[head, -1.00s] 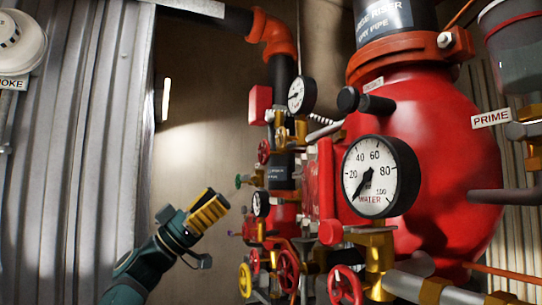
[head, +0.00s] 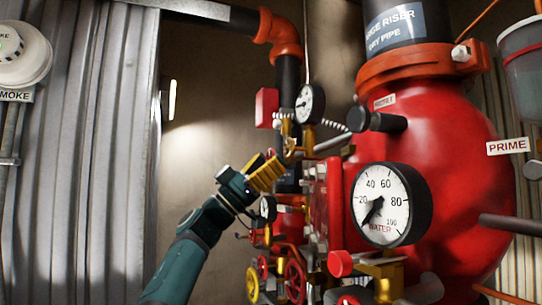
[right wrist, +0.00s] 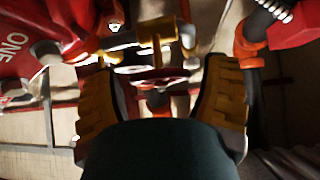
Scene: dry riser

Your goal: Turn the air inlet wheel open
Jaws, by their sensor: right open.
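My right gripper (head: 266,172) is raised at the left side of the valve cluster in the head view, its yellow fingers pointing up and right toward the brass fittings. In the right wrist view its two fingers are open. A small red handwheel (right wrist: 152,77) shows nearly edge-on between and beyond the fingertips, on a brass fitting (right wrist: 150,40). I see no label that names this wheel. I cannot tell whether the fingers touch it. In the head view the gripper hides this wheel. My left gripper is not in view.
A large red vessel (head: 440,150) and water gauge (head: 385,205) stand to the right. A smaller gauge (head: 309,103) is above the gripper. Lower down are a red wheel (head: 295,279) and a yellow wheel (head: 253,284). The corrugated wall (head: 80,150) is at left.

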